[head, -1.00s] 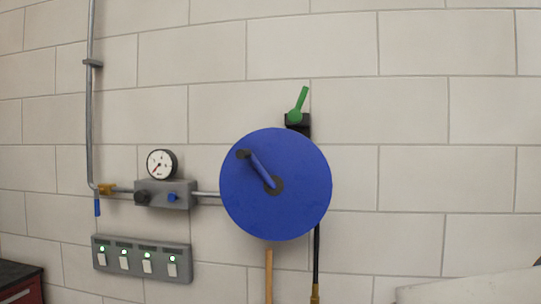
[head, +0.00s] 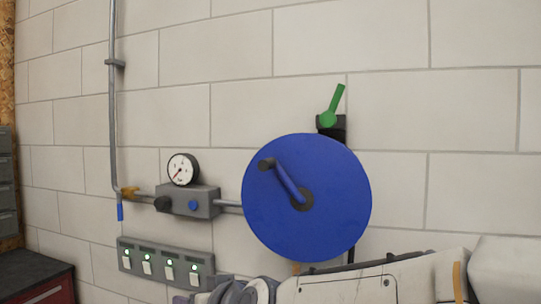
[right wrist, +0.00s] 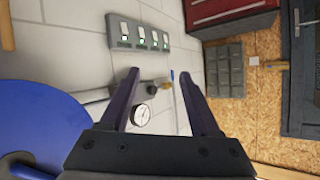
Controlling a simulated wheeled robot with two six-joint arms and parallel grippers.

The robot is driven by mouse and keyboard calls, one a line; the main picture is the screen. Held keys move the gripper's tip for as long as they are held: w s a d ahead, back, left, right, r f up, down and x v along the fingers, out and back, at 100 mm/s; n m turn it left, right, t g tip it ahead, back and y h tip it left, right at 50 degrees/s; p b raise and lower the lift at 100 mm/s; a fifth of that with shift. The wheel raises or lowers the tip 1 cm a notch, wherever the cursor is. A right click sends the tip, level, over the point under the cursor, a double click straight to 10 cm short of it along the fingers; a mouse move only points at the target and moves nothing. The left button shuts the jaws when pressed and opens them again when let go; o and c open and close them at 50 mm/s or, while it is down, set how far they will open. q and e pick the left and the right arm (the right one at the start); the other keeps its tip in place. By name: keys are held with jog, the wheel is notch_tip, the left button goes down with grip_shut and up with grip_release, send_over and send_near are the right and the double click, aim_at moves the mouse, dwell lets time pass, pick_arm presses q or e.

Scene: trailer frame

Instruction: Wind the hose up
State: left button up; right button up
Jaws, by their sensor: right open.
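The hose reel is a blue disc (head: 330,205) on the wall, with a crank arm (head: 287,182) angled up and left from its hub to a dark knob (head: 266,164). Part of the disc also shows at the left edge of the right wrist view (right wrist: 55,125). A short orange-tan strip (head: 296,268), perhaps hose, shows below the disc; my right arm hides the rest. My right gripper is at the bottom of the head view, below the reel and apart from the knob. In the right wrist view my right gripper (right wrist: 160,68) is open with nothing between its fingers. My left gripper is out of view.
A green lever (head: 331,106) stands tilted above the reel. A gauge (head: 183,169) and grey valve block (head: 200,201) sit left of it on a pipe. A switch panel (head: 166,264) with green lights is below. A red cabinet (head: 45,290) stands at lower left.

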jog(key=w+r+m+t+h+p, duration=0.15)
jog(key=w+r+m+t, duration=0.4)
jog(key=r, duration=0.95)
jog(key=m+t+h+p, duration=0.2)
jog(key=m+h, duration=0.5)
jog(key=h, duration=0.5)
send_near(268, 165)
jog(key=shift+g, duration=0.25)
jog(key=w, duration=0.4)
jog(key=shift+a, duration=0.25)
jog(key=shift+w+d+r, duration=0.1)
jog(key=shift+w+d, duration=0.1)
jog(key=p+x, duration=0.3)
jog(key=x, duration=0.6)
jog(key=shift+w, duration=0.1)
jog(key=shift+w+d, duration=0.15)
jog(key=shift+w, duration=0.15)
grip_shut()
